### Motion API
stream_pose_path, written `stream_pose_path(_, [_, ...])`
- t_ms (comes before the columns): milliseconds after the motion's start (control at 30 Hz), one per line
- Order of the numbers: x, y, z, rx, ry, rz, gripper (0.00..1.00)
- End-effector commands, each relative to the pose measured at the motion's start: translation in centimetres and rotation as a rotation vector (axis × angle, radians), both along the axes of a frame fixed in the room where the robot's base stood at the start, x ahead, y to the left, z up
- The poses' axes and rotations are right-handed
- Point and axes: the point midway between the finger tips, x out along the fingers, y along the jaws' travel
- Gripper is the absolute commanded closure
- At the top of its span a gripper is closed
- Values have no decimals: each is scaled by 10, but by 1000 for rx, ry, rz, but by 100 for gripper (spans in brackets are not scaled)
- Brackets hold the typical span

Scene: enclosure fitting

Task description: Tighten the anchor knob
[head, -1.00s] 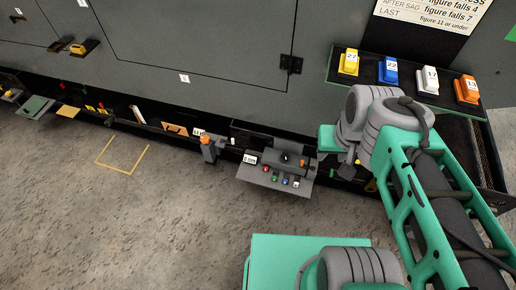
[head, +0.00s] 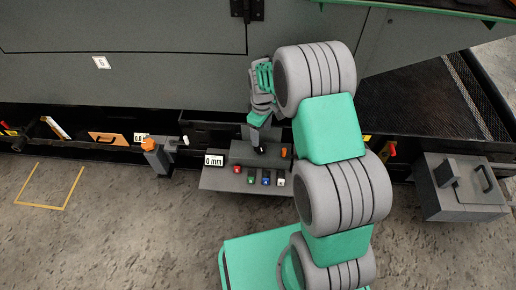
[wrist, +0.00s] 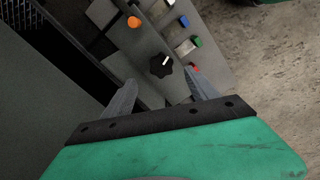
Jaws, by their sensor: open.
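A black lobed knob (wrist: 161,65) with a white pointer mark sits on the grey control panel, just beyond and between my fingertips in the wrist view. It shows small and dark in the head view (head: 259,149), below my gripper (head: 261,130). I cannot tell whether it carries a label. My gripper (wrist: 160,87) is open, its two grey fingers spread with nothing between them. The fingers look apart from the knob, though the right one comes close to its edge. An orange knob (wrist: 133,22) stands farther along the panel; it also shows in the head view (head: 284,152).
Red, green, blue and white buttons (head: 251,180) line the panel's front, beside a "0 mm" display (head: 213,161). An orange-topped post (head: 149,145) stands left. A grey box with a handle (head: 460,188) is at right. The enclosure wall (head: 150,75) rises behind; floor in front is open.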

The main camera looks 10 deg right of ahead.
Motion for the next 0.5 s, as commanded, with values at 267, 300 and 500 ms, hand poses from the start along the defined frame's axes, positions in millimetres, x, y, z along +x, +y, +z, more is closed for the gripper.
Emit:
stream_pose_path(267, [0,6,-40,0,3,12,32])
stream_pose_path(300, [0,6,-48,0,3,12,32])
stream_pose_path(500, [0,5,-75,0,0,9,32])
